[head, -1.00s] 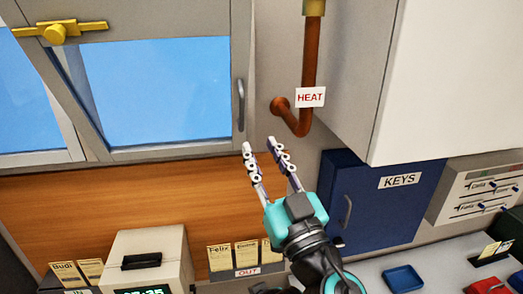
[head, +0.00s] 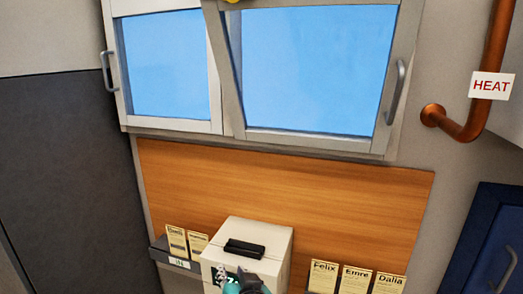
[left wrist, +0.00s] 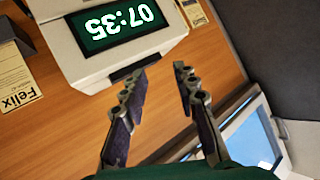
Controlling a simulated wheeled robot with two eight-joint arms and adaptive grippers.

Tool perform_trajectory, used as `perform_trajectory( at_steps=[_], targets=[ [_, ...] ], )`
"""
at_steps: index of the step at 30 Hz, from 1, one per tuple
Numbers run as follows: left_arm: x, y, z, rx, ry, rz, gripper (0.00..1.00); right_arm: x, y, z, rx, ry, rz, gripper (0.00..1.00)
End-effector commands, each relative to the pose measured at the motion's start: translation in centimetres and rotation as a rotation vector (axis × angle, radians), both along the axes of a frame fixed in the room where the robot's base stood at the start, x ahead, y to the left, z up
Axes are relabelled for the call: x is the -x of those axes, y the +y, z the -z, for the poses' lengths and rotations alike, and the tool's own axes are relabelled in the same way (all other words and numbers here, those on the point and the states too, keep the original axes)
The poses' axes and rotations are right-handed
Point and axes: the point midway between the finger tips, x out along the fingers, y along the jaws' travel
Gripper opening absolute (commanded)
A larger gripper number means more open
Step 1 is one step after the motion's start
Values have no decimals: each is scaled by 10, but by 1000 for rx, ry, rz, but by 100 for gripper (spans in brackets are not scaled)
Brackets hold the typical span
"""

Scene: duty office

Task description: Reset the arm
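My left gripper (head: 236,280) shows only in part at the bottom edge of the head view, in front of the pale time clock box (head: 270,238). In the left wrist view its two fingers (left wrist: 160,75) are spread apart with nothing between them, so it is open and empty. The clock's green display reading 07:35 (left wrist: 115,24) appears upside down beyond the fingertips there. My right gripper is in neither view.
A wooden panel (head: 330,195) lies behind the clock, under windows with grey frames (head: 310,145). Card racks flank the clock, with Felix (head: 322,276), Emre and Dalia cards at right. A copper HEAT pipe (head: 465,130) and blue cabinet (head: 495,235) stand further right.

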Motion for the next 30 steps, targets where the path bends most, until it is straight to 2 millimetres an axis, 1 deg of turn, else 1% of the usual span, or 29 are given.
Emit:
perform_trajectory(
  at_steps=[1,2,3,5,6,8,9,12,15,18,21,30],
  targets=[
    [7,27,46,8,73,-24,30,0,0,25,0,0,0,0],
    [12,39,67,13,117,-29,30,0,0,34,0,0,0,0],
    [21,54,95,25,178,-34,30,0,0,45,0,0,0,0],
    [35,75,138,54,263,-34,30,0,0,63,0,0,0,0],
    [46,86,167,77,314,-29,30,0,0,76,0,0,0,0],
    [63,101,209,122,384,-17,30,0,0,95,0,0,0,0],
    [74,107,236,157,419,-3,30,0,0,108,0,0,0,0],
    [96,116,288,241,473,39,30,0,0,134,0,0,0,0],
    [109,117,317,302,486,78,30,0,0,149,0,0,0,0],
    [115,116,330,336,484,103,30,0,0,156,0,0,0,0],
    [116,115,332,348,481,115,30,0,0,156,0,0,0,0],
    [116,115,330,348,482,118,30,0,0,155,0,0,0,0]
  ],
)
